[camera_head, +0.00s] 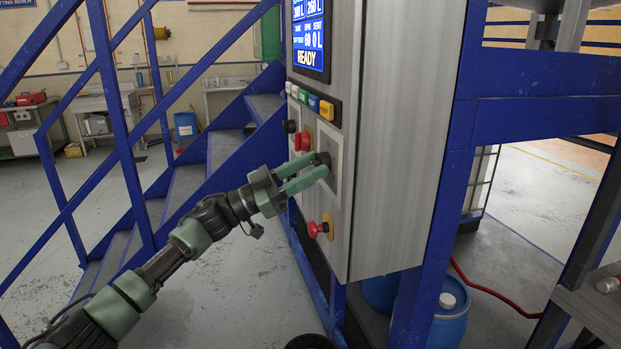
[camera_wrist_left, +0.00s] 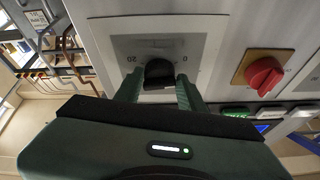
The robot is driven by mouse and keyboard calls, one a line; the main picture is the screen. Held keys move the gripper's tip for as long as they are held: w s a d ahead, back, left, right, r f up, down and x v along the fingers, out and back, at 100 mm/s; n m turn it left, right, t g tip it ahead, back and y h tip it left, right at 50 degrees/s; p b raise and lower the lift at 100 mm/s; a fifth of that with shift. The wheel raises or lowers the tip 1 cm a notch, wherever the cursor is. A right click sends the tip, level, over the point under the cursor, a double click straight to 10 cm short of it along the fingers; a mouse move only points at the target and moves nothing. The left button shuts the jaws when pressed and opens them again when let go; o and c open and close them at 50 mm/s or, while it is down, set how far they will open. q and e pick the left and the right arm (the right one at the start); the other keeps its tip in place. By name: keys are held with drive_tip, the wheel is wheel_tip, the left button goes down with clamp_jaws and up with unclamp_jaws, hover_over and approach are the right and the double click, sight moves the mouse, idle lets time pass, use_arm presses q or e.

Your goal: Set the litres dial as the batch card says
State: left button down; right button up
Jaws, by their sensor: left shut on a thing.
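The dial is a black knob (camera_head: 325,159) on a pale square plate on the front of a grey control cabinet (camera_head: 398,130). The blue screen (camera_head: 308,38) shows litre figures and "READY". I cannot make out a batch card.
Coloured push buttons (camera_head: 313,102) sit under the screen. Blue stairs (camera_head: 190,180) stand left; blue drums (camera_head: 448,318) are below right.

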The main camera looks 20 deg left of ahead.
use_arm(q)
drive_tip(key=m+g, duration=0.3)
drive_tip(key=m, duration=0.5)
drive_tip(key=m+g+y+b, duration=0.1)
drive_tip(key=m+g, duration=0.2)
drive_tip(key=m, duration=0.5)
drive_tip(key=m+g+y+b, duration=0.1)
drive_tip(key=m+g, duration=0.2)
drive_tip(key=m, duration=0.4)
drive_tip(key=shift+w+a+r+m, duration=0.25)
drive_tip(key=shift+w+r+m, duration=0.05)
drive_tip(key=shift+m, duration=0.1)
drive_tip(key=c, duration=0.9)
unclamp_jaws()
drive_tip(key=shift+y, duration=0.3)
drive_tip(key=shift+r, duration=0.1)
